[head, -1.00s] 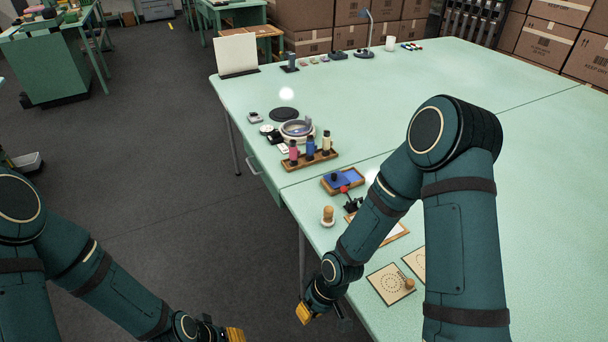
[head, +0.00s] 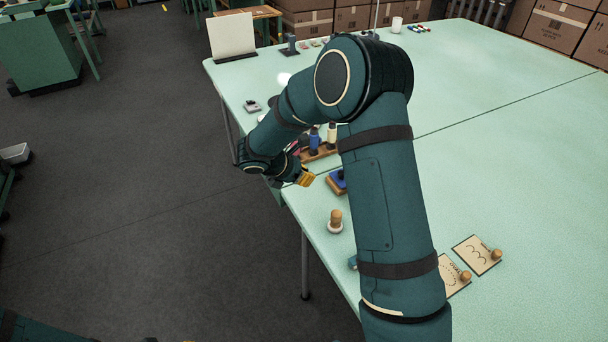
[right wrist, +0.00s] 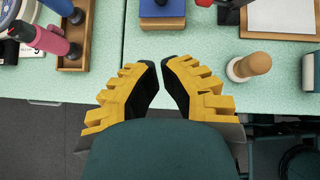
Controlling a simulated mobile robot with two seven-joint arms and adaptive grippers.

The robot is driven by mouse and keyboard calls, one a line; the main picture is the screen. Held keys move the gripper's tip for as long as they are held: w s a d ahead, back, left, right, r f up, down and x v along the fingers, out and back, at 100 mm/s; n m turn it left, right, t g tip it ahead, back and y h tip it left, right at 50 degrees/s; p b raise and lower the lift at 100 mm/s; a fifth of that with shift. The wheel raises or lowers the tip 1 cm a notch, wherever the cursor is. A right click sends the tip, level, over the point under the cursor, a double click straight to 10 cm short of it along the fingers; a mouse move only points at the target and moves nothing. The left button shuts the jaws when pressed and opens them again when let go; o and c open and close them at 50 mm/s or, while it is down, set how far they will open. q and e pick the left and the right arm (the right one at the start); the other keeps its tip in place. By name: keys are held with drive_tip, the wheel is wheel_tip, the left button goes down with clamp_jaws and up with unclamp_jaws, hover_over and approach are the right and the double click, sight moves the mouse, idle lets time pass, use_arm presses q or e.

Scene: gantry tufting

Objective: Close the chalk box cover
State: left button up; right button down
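No thing in view is plainly marked as a chalk box. A small wooden box with a blue top (head: 337,181) stands near the table's front edge, partly behind my right arm; it shows at the top of the right wrist view (right wrist: 162,10), cut off, and I cannot tell if it has a cover. My right gripper (head: 306,178) is at the table edge beside it. In the right wrist view my right gripper (right wrist: 159,68) holds nothing, with a narrow gap between its yellow-and-black fingers, its tips below the blue-topped box.
A wooden rack of bottles (head: 320,152) stands left of the box. Pattern cards (head: 477,255) lie near the front.

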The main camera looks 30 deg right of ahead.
sight(335, 178)
drive_tip(key=b+x, duration=0.1)
drive_tip(key=x, duration=0.7)
drive_tip(key=shift+s+d+f+b, duration=0.1)
drive_tip(key=shift+f+b, duration=0.15)
drive_tip(key=shift+b, duration=0.1)
drive_tip(key=shift+d, duration=1.2)
drive_tip(key=shift+d+r, duration=0.1)
drive_tip(key=shift+d, duration=0.6)
drive_tip(key=d, duration=0.7)
drive_tip(key=shift+s, duration=0.25)
drive_tip(key=shift+a, duration=0.1)
